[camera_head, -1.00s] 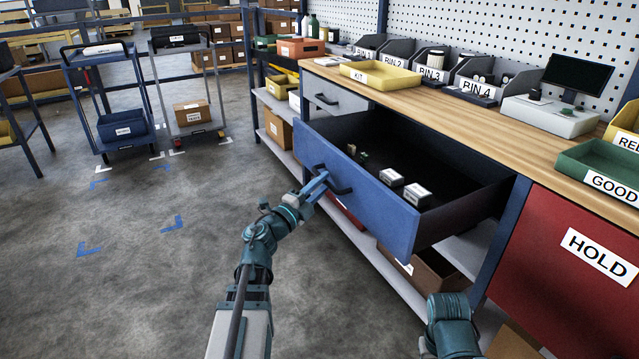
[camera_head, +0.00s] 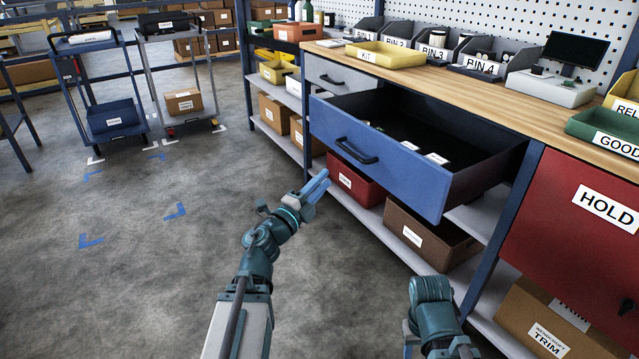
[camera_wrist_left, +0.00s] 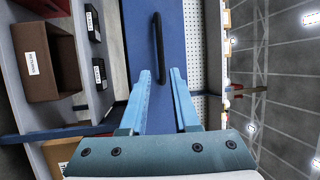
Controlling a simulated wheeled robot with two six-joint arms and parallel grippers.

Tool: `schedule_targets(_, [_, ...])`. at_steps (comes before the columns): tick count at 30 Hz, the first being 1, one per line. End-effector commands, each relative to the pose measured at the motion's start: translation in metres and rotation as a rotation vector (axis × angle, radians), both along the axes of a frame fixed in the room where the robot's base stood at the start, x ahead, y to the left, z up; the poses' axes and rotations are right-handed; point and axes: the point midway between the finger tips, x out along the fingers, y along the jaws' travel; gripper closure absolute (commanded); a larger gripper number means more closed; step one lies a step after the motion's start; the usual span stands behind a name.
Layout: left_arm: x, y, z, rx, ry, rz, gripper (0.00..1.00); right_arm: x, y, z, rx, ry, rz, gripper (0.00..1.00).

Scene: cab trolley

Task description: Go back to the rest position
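My left gripper (camera_head: 318,187) is in front of the blue drawer (camera_head: 400,165), a little below and apart from its black handle (camera_head: 357,151). In the left wrist view, the fingers of the left gripper (camera_wrist_left: 161,75) stand apart with nothing between them. There the handle (camera_wrist_left: 158,38) lies beyond the fingertips, against the blue drawer front (camera_wrist_left: 185,25). The drawer is pulled out, with a few small boxes (camera_head: 437,158) inside. Of my right arm, only a link shows at the bottom edge; its gripper is out of the head view.
Below the drawer, a red bin (camera_head: 352,182) and a brown bin (camera_head: 425,230) sit on the lower shelf. A red HOLD door (camera_head: 570,220) is at the right. Two trolleys (camera_head: 100,95) (camera_head: 183,80) stand at the back left. The floor left of the bench is open.

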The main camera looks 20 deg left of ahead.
Motion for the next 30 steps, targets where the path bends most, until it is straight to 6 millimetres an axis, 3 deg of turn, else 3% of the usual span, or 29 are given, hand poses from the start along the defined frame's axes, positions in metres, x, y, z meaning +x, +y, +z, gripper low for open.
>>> schedule_targets(11, [0.002, 0.0, 0.0, -0.02, 0.004, 0.017, 0.7, 0.0, 0.0, 0.0, 0.0, 0.0, 0.0, 0.5])
schedule_targets(17, [0.022, 0.008, -0.01, -0.225, 0.08, 0.199, 0.7, 0.0, 0.0, 0.0, 0.0, 0.0, 0.0, 0.5])
schedule_targets(23, [0.026, 0.006, -0.063, -0.516, 0.296, 0.448, 0.7, 0.0, 0.0, 0.0, 0.0, 0.0, 0.0, 0.5])
schedule_targets(26, [0.016, -0.008, -0.101, -0.639, 0.448, 0.564, 0.7, 0.0, 0.0, 0.0, 0.0, 0.0, 0.0, 0.5])
schedule_targets(30, [-0.014, -0.042, -0.16, -0.769, 0.707, 0.718, 0.7, 0.0, 0.0, 0.0, 0.0, 0.0, 0.0, 0.5])
